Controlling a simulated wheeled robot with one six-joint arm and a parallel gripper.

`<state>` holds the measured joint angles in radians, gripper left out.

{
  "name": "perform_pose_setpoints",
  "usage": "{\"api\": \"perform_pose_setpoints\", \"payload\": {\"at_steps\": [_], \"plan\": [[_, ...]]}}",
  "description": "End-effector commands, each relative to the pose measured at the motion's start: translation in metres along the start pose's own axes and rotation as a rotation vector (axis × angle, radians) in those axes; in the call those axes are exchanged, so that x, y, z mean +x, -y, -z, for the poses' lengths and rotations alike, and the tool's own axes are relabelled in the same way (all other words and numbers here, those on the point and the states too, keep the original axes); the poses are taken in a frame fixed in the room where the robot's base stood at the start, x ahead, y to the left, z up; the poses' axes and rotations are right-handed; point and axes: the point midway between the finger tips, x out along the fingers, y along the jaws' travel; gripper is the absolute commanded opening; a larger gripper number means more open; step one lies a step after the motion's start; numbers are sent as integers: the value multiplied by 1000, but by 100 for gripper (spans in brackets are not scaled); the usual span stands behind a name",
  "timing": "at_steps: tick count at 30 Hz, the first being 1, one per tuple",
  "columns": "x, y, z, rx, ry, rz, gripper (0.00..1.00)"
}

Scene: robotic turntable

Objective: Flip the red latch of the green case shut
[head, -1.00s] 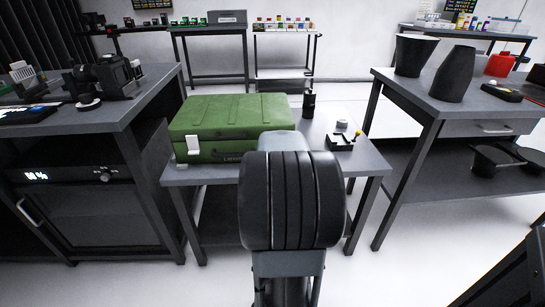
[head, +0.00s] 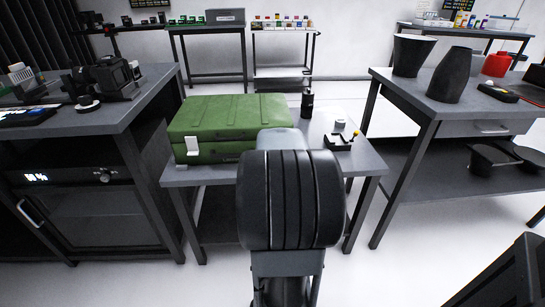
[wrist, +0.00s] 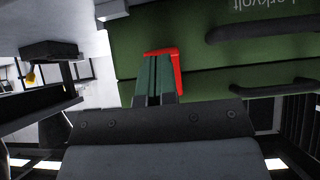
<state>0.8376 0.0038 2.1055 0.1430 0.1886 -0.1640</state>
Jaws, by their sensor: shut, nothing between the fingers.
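The green case (head: 222,117) sits closed on the small grey table, left of centre in the head view. A white latch (head: 193,143) shows on its left front. The red latch (wrist: 179,72) is in the wrist view, at the front of the green case (wrist: 215,85), across the seam between lid and body. My gripper (wrist: 155,60) is shut and empty, with its narrow fingertips right beside the red latch, framed by its bent shape. I cannot tell whether they touch. In the head view my arm hides the gripper and the red latch.
A side table (head: 455,105) with dark vessels is at the right. A bench with an oven (head: 85,200) is at the left.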

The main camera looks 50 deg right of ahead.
Motion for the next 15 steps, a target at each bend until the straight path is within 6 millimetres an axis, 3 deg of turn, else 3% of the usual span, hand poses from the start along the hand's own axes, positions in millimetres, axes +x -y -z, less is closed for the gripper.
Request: {"api": "perform_pose_setpoints", "payload": {"at_steps": [5,15], "plan": [[-18,4,-7,-3,-2,2,0],[-75,4,-40,3,-3,-3,0]]}}
